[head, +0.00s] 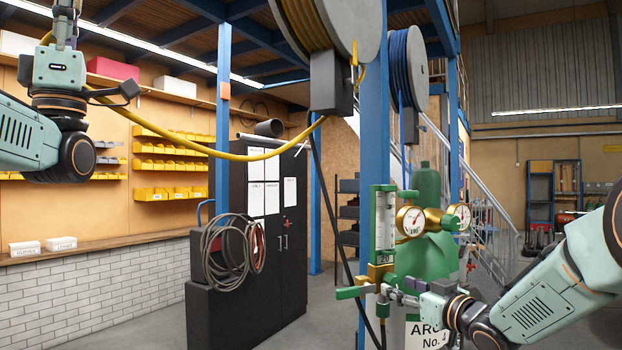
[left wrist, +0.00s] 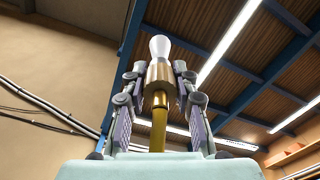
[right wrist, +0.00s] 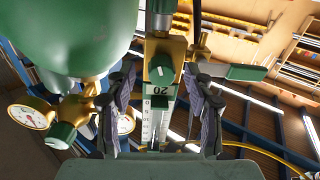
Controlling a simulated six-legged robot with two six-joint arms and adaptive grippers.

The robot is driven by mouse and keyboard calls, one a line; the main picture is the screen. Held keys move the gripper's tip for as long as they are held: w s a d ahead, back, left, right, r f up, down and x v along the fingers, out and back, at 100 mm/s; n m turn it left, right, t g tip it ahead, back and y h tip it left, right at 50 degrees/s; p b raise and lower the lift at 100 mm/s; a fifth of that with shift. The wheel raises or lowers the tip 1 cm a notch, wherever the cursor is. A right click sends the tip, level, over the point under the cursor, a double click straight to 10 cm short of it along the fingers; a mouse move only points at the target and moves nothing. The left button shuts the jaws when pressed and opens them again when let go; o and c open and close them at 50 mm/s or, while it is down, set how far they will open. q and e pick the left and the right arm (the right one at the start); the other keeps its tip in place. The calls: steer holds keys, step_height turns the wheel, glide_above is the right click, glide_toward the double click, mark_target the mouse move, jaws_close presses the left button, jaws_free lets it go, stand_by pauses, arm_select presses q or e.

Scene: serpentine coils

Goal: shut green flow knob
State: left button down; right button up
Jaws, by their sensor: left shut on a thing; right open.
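The green flow knob (right wrist: 162,74), with a white pointer mark, sits on a brass block below the clear flow tube (head: 385,222). In the right wrist view it lies between the fingers of my right gripper (right wrist: 160,80), which is open; I cannot tell whether they touch it. In the head view my right gripper (head: 397,292) is at the foot of the flow tube and partly covers the knob. My left gripper (left wrist: 158,82) is shut on a brass hose fitting with a white tip (left wrist: 159,48), raised high at the left of the head view.
A green lever handle (head: 348,293) sticks out left of the brass block. Two round gauges (head: 410,220) and a green cylinder (head: 426,185) stand close by. A yellow hose (head: 250,155) hangs from the reel (head: 330,25). A blue post stands behind the flow tube.

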steer(key=shift+w+a+r, duration=0.25)
steer(key=shift+w+a, duration=0.15)
steer(key=shift+a, duration=0.05)
steer(key=shift+w+f, duration=0.25)
steer(key=shift+w, duration=0.2)
steer(key=shift+c, duration=0.2)
steer(key=shift+s+r, duration=0.2)
steer(key=shift+s, duration=0.05)
steer(key=c, duration=0.6)
jaws_close()
